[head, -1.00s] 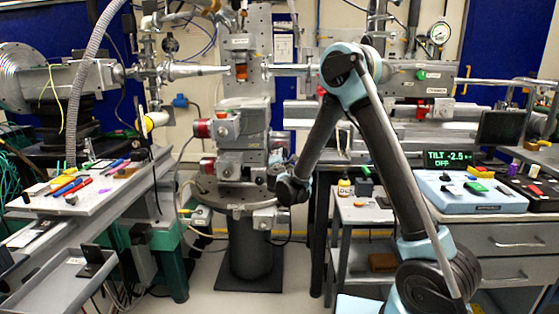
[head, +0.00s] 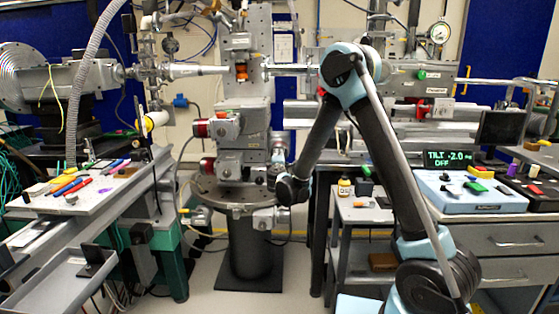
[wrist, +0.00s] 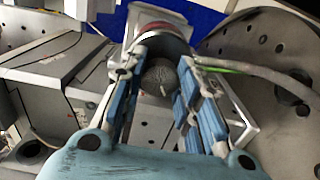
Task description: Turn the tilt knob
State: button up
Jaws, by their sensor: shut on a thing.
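The tilt knob (wrist: 160,76) is a round grey knob with a pale mark, seen between my blue-padded fingers in the wrist view. My gripper (wrist: 163,68) is shut on the knob, one finger on each side. In the head view my wrist hides most of the gripper and the knob, at the right side of the sample stage tower (head: 243,125). The green-lettered display (head: 450,158) at the right appears to read TILT -2.0, with OFF beneath.
A round plate (head: 235,192) lies under the tower. A pale cable (wrist: 235,72) runs close by the right finger. A tool-covered bench (head: 40,215) stands at left, and a drawer cart (head: 500,240) with a blue control box (head: 470,200) at right. Open floor lies in front.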

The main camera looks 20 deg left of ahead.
jog(key=shift+d+f, duration=0.1)
jog(key=shift+d, duration=0.3)
jog(key=o, duration=1.1)
jog(key=shift+w+f, duration=0.1)
jog(key=shift+a, duration=0.15)
jog(key=v, duration=1.2)
